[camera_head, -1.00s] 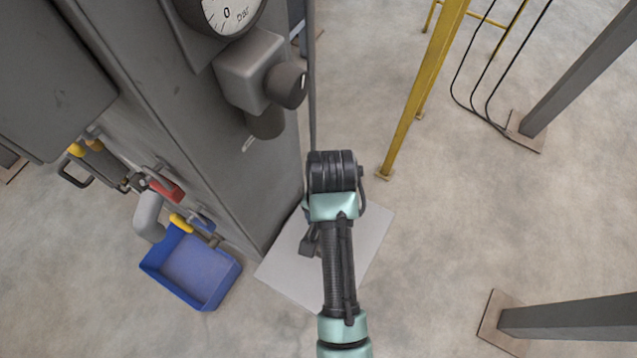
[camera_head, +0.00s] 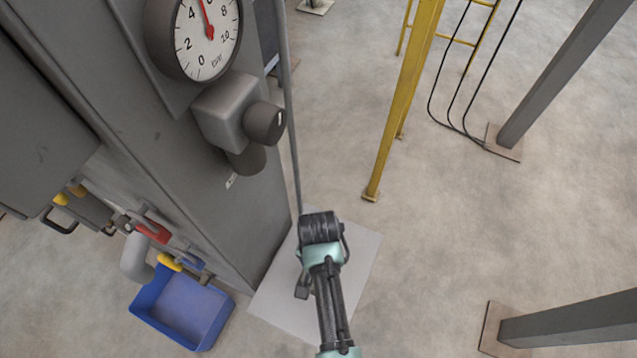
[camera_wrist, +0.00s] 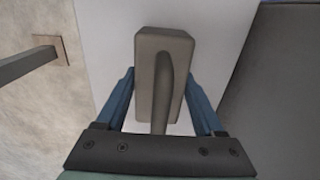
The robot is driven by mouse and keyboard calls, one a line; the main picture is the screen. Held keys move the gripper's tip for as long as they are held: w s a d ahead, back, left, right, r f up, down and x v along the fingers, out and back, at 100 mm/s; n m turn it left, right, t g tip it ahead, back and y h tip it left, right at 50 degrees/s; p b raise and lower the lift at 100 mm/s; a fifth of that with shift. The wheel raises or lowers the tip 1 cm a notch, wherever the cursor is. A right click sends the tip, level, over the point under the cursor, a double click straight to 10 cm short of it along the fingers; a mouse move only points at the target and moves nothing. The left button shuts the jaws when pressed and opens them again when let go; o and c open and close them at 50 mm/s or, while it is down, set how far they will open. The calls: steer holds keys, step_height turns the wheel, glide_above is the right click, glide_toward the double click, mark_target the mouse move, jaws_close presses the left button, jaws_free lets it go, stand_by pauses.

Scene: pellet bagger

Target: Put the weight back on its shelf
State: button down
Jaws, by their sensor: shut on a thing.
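The weight (camera_wrist: 149,75) is a grey-brown block with a rounded bar handle along its top, seen in the wrist view. My gripper (camera_wrist: 160,90) has its blue fingers on both sides of it and is shut on it. Below the weight is a pale flat plate (camera_wrist: 105,30); I cannot tell whether they touch. I cannot tell whether this plate is the shelf.
The grey machine column (camera_head: 215,215) with a pressure gauge (camera_head: 208,35) and a knob (camera_head: 264,124) stands left of my arm. A blue bin (camera_head: 185,308) is at lower left under pipes. A yellow post (camera_head: 403,105) and grey posts stand to the right, with open floor between.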

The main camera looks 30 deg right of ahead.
steer(key=shift+w, duration=0.1)
steer(key=shift+c, duration=1.8)
jaws_free()
steer(key=shift+f, duration=0.15)
steer(key=o, duration=0.4)
steer(key=shift+c, duration=0.2)
